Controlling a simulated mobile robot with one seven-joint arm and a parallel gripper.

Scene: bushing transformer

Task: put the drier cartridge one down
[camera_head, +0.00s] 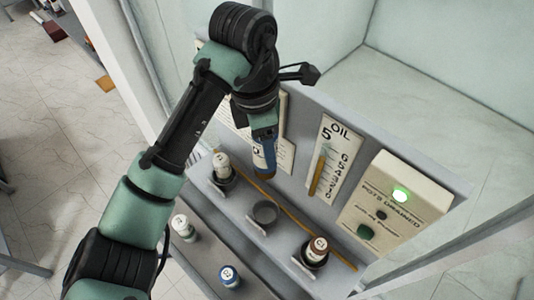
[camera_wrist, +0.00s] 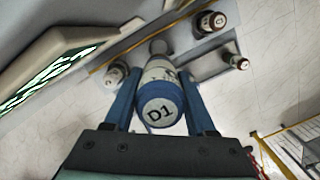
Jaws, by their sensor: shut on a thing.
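Drier cartridge one (camera_wrist: 160,105), with a white cap end marked D1, a blue band and a pale body, is between the two blue fingers of my gripper (camera_wrist: 163,108) in the wrist view. My gripper (camera_head: 264,150) is shut on it. In the head view my gripper points down above the grey panel ledge, behind and above an empty round cup (camera_head: 264,213).
A green-marked cartridge (camera_head: 184,227) and a blue-marked one (camera_head: 230,276) stand on the lower shelf. An oil gauge (camera_head: 333,158) and a control box with a green lamp (camera_head: 392,205) stand right.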

